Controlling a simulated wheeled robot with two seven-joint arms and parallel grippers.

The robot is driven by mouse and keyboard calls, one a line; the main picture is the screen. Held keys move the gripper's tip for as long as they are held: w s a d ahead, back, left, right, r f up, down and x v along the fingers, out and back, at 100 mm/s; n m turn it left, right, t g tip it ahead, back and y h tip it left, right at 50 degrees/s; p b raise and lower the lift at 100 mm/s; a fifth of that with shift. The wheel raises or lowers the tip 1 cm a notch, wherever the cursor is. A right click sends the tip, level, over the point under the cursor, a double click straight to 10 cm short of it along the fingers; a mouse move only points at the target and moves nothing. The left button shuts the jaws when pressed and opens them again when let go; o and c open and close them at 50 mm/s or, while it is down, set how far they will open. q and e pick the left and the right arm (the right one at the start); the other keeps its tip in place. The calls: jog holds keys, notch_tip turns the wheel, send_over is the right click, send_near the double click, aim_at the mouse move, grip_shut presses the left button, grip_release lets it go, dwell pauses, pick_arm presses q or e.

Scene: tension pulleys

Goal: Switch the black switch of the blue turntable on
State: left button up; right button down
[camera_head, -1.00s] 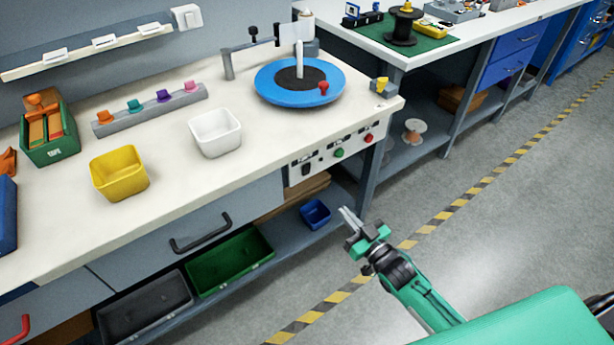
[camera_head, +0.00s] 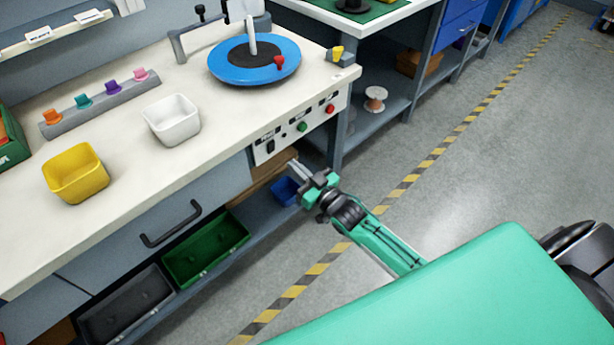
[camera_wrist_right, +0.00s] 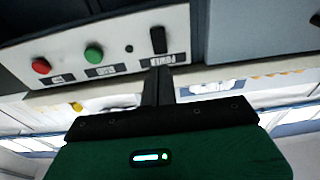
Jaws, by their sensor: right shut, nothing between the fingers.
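The blue turntable (camera_head: 228,64) sits on the white workbench at the top middle of the head view. Its control panel (camera_head: 290,143) is on the bench front below it. The black switch (camera_head: 270,146) is at the panel's left end, with green and red buttons to its right. In the right wrist view the black switch (camera_wrist_right: 158,40) shows above the word POWER, and the picture is upside down. My right gripper (camera_head: 294,168) is shut and empty, just below and in front of the panel, apart from the switch; its fingers also show in the wrist view (camera_wrist_right: 157,85). My left gripper is out of view.
A white bin (camera_head: 172,121) and a yellow bin (camera_head: 76,174) stand on the bench. A drawer handle (camera_head: 171,224) sticks out left of the panel. Green (camera_head: 206,248) and blue (camera_head: 286,192) bins are on the lower shelf. The floor to the right is free.

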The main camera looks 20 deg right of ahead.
aim_at(272, 145)
jog(key=x, duration=0.6)
jog(key=shift+w+a+r, duration=0.1)
jog(key=shift+w, duration=0.25)
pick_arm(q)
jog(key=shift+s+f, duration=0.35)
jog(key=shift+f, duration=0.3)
pick_arm(e)
jog(key=shift+w, duration=0.1)
